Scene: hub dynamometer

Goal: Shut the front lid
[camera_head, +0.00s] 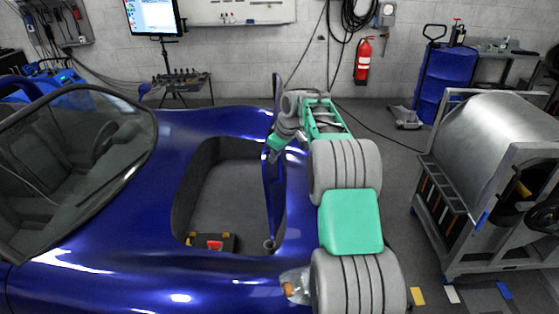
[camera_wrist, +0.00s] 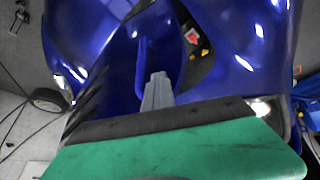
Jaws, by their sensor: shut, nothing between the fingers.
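The front lid (camera_head: 272,195) of the blue car stands raised at the right edge of the open front compartment (camera_head: 232,200). It shows nearly edge-on in the head view. My gripper (camera_head: 271,154) is at the lid's upper part, on its far side from the camera. In the wrist view my gripper (camera_wrist: 158,78) is shut and empty, with its fingertips pointing toward the blue lid (camera_wrist: 146,55). I cannot tell whether the fingertips touch the lid.
A black and yellow box with a red part (camera_head: 212,242) lies in the compartment. The blue car body (camera_head: 130,225) fills the left. A metal roller stand (camera_head: 490,170) is at the right. A blue barrel (camera_head: 445,80) and a fire extinguisher (camera_head: 363,62) are at the back wall.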

